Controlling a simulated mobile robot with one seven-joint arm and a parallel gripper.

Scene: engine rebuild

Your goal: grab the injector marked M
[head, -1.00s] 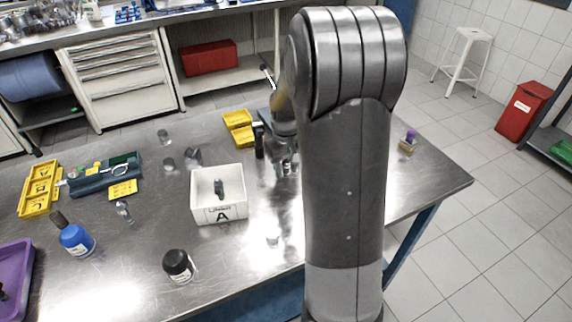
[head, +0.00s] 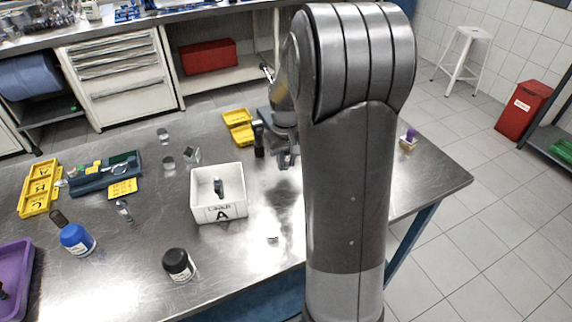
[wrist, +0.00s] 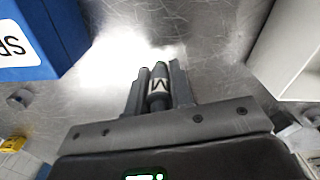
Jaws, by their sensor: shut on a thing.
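The injector marked M (wrist: 158,88) is a dark, slim part with a white band bearing the letter M. It stands between the two fingers of my gripper (wrist: 159,72) in the wrist view, and the fingers are shut on it. In the head view my gripper (head: 286,157) is over the steel bench, right of the white box marked A (head: 221,212). My own arm hides part of that area, and the injector cannot be made out there.
A dark part stands in the box. Yellow trays (head: 238,119) lie behind it. In the wrist view, a blue block (wrist: 45,35) is at left and a white wall (wrist: 285,50) at right.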

